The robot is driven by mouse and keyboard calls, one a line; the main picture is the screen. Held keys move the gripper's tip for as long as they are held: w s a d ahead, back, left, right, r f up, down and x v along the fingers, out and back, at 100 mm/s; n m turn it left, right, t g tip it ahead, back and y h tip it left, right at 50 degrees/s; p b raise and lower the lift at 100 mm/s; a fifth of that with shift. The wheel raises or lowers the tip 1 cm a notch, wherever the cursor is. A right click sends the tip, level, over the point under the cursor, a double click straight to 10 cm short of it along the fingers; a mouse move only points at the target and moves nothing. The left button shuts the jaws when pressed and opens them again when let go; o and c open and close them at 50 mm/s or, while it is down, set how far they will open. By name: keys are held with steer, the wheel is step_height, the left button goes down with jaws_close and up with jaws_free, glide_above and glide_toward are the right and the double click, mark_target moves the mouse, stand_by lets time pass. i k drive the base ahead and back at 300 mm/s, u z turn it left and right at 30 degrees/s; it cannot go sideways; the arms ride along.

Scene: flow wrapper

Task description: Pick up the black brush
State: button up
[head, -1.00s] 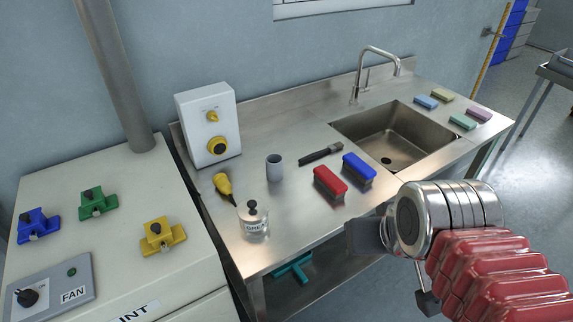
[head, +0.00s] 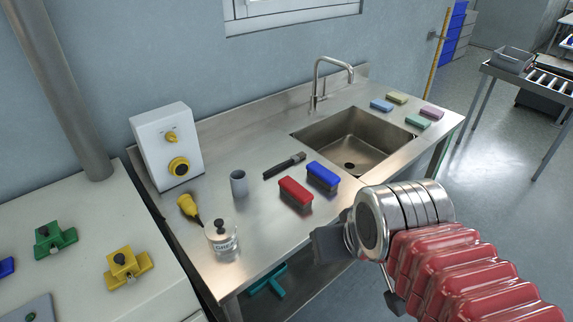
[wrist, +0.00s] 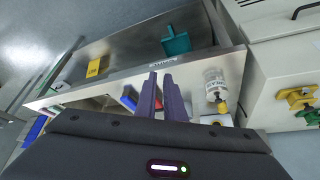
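The black brush (head: 284,166) lies flat on the steel sink bench in the head view, between the grey cup and the sink, behind the red brush (head: 295,194). My gripper (head: 328,245) is in front of the bench, to the right of and nearer than the black brush, and apart from it. In the wrist view two dark fingers (wrist: 162,75) point towards the bench with a narrow gap between them, and nothing shows held. I cannot make out the black brush in the wrist view; the fingers may hide it.
A blue brush (head: 323,176) lies beside the red one. A grey cup (head: 239,183), a glass bottle (head: 222,240) and a yellow-handled tool (head: 189,207) stand or lie to the left. The sink basin (head: 352,141) is at the right. A white control box (head: 166,146) stands behind.

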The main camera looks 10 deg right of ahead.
mark_target(296, 158)
steer(key=u, duration=4.15)
steer(key=k, duration=0.95)
